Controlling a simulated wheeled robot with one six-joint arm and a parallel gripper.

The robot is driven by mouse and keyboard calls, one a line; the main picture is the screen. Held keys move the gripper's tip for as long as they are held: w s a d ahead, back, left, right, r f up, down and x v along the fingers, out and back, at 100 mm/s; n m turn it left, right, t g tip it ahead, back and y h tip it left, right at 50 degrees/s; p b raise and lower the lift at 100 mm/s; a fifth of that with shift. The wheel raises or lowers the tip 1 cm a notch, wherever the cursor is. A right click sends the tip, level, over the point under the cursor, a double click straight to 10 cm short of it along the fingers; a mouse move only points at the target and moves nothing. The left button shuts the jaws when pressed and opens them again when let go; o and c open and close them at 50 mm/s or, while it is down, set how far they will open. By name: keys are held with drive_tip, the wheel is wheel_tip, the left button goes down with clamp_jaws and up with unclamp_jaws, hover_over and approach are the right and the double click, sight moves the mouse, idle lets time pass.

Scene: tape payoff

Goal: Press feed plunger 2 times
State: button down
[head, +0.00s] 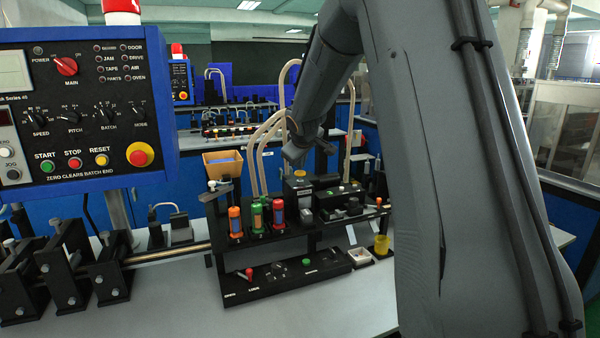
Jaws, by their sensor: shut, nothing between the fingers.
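No part in the head view carries a readable feed plunger label, so I cannot tell for sure which one it is. A round yellow cap (300,173) tops a black box (299,189) on the tape station's upper deck. A green knob (307,262) stands on the lower black panel (270,285), beside a red-tipped lever (249,273). My gripper (292,158) is small in view and shut, with nothing in it. It appears just above and left of the yellow cap; the gap between them is hard to judge.
Orange, green and red cylinders (278,214) stand in the rack left of the box. A tan hopper (223,164) rises behind them. A white tray (360,257) and a yellow cup (381,245) sit at right. A blue control panel (80,105) hangs at left. The front bench (330,315) is clear.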

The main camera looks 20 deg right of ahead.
sight(301, 173)
drive_tip(key=shift+f+b, duration=0.95)
drive_tip(key=shift+f, duration=0.05)
idle(0.9)
drive_tip(key=shift+r, duration=0.1)
drive_tip(key=shift+r+p, duration=1.55)
drive_tip(key=shift+r, duration=0.05)
drive_tip(key=shift+r, duration=0.1)
wheel_tip(301, 173, up, 5)
drive_tip(key=p, duration=0.4)
drive_tip(key=shift+p, duration=0.3)
